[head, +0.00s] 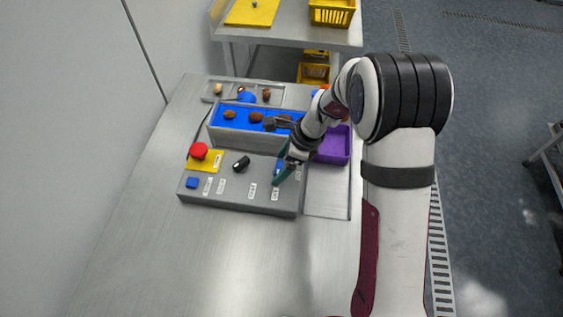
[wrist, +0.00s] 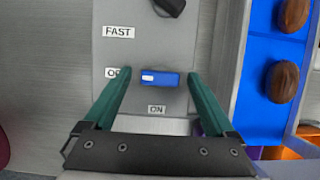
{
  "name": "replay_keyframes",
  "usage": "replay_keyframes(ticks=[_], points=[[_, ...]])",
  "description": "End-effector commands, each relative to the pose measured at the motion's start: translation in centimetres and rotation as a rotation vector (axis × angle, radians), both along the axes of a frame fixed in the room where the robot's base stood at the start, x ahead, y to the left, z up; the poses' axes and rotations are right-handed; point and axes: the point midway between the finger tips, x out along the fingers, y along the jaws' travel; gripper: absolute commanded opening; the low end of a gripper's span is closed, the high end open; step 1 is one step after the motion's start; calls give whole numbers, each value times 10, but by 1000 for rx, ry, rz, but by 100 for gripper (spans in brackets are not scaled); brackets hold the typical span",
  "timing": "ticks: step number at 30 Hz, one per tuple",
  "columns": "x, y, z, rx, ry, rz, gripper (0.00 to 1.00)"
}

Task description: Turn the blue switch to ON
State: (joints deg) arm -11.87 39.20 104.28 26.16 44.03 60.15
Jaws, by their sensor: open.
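The blue switch (wrist: 168,80) is a small blue bar with a white mark at its left end. It sits on the grey control panel (wrist: 150,45) in the wrist view, with a partly hidden label reading "OF" (wrist: 111,73) at its left and an "ON" label (wrist: 157,109) below it. The white mark faces the "OF" label. My gripper (wrist: 158,74) is open, its green fingers on either side of the switch. In the head view my gripper (head: 284,174) is over the panel's right part.
On the panel are a black knob (head: 241,164), a red button (head: 198,151) on a yellow plate and a small blue button (head: 191,183). Behind is a blue belt (head: 240,121) carrying dates. A purple bin (head: 334,147) stands at right. The table's front is clear.

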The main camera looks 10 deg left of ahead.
Motion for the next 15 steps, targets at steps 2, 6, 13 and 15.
replay_keyframes(ticks=[2,6,13,15], points=[[0,0,0,0,0,0,90],[0,0,0,0,0,1,67],[0,0,1,0,0,1,25],[0,0,1,0,0,1,13]])
